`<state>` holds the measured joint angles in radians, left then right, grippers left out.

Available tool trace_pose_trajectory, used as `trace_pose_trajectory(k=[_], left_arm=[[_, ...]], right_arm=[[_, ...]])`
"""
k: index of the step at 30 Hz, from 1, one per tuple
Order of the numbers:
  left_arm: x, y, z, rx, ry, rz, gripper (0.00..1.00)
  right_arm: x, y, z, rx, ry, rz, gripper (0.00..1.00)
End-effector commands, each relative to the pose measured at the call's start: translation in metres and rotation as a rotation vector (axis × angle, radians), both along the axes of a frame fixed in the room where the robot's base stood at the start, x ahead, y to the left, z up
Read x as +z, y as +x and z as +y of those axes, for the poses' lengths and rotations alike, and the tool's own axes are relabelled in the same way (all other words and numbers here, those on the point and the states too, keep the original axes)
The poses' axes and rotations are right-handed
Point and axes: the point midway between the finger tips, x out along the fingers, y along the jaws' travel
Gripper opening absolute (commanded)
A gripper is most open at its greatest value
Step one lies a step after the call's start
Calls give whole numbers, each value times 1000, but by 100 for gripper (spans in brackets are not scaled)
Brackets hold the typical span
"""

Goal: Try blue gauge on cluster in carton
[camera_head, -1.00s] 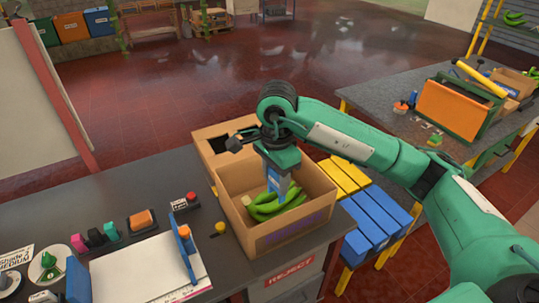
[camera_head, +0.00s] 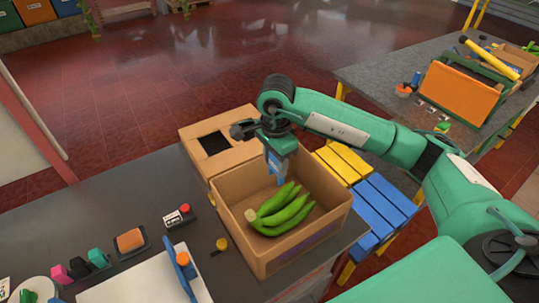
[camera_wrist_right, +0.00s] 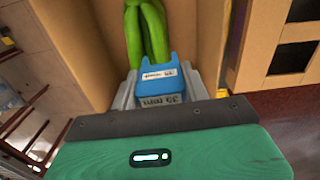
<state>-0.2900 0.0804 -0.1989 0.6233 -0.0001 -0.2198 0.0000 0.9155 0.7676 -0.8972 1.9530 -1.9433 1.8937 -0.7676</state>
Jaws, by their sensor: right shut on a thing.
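A cluster of green bananas (camera_head: 280,211) lies inside the open cardboard carton (camera_head: 312,242) at the front right of the dark bench. My right gripper (camera_head: 274,165) is over the back part of the carton, pointing down, apart from the cluster in the head view. It is shut on the blue gauge (camera_wrist_right: 168,76), which has a white label and a dark size marking that seems to read 39 mm. The gauge also shows as a small blue piece in the head view (camera_head: 274,170). In the right wrist view the cluster (camera_wrist_right: 147,35) lies beyond the gauge. My left gripper is out of view.
A closed box with a dark opening (camera_head: 214,144) stands behind the carton. Blue and yellow slats (camera_head: 372,205) lie to the right. Pink, black and green pieces (camera_head: 80,266), an orange block (camera_head: 131,241) and a white board (camera_head: 140,285) occupy the bench's left.

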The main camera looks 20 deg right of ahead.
Motion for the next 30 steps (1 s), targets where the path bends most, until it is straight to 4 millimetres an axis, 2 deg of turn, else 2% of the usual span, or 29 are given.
trace_pose_trajectory(k=[3, 10, 14, 21, 30], left_arm=[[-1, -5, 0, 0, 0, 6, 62], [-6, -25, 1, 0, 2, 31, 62], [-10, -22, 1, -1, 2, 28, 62], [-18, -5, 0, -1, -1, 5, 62], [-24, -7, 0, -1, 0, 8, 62]], right_arm=[[-10, -1, 0, 0, 0, 0, 26], [-19, -1, 0, 0, 0, -1, 26], [-29, -1, 0, 1, -1, -1, 26], [-52, -1, 0, 1, 0, -2, 26], [-68, -1, 0, 1, -1, -2, 26]])
